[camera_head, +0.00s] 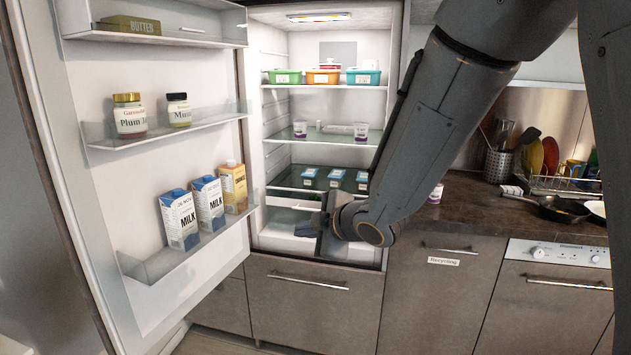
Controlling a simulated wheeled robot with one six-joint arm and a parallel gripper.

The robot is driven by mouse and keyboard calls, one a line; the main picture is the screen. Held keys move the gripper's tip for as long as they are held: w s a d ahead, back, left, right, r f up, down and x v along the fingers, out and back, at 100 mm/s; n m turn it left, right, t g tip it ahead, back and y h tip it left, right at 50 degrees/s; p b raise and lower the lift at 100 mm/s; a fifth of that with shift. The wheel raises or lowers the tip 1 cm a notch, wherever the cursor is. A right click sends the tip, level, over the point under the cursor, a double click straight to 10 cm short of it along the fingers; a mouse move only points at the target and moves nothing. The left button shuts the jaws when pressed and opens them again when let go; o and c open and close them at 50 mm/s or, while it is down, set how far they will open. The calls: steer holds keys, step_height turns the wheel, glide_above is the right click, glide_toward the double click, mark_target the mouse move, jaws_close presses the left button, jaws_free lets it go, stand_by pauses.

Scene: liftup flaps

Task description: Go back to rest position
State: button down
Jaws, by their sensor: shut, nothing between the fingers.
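My dark grey arm comes in from the top right and bends down in front of the open fridge (322,58). My gripper (327,205) is at the fridge's lower opening, in front of the lower drawers, shut and with nothing seen in it. It is small and partly hidden by my own wrist. The fridge door (75,120) stands wide open on the left. Milk cartons (180,220) and an orange juice carton (233,186) stand in its lower shelf, with jars (130,116) above and a butter box (131,25) on top.
Coloured tubs (322,77) and small cups (361,131) stand on the fridge shelves. A dark counter (470,220) on the right holds a pan (562,209), a dish rack and a utensil holder (498,166). Closed cabinet fronts (310,310) lie below.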

steer(key=s+d+f+m+g+h, duration=0.1)
steer(key=d+f+m+h, duration=0.15)
steer(key=d, duration=0.35)
steer(key=s+d+f+m+h, duration=0.2)
steer(key=d+m, duration=0.2)
steer(key=d, duration=0.1)
steer(key=s+d+f+m+g+h, duration=0.1)
steer(key=s+d+m+g, duration=0.3)
steer(key=s, duration=0.6)
steer(key=s+d+f+m+g+h, duration=0.2)
steer(key=s+d+f+m+g, duration=0.2)
steer(key=s+d+m, duration=0.3)
steer(key=s+m, duration=0.1)
steer(key=s, duration=0.3)
steer(key=shift+s+d+m, duration=0.15)
steer(key=shift+m, duration=0.2)
steer(key=shift+s, duration=0.1)
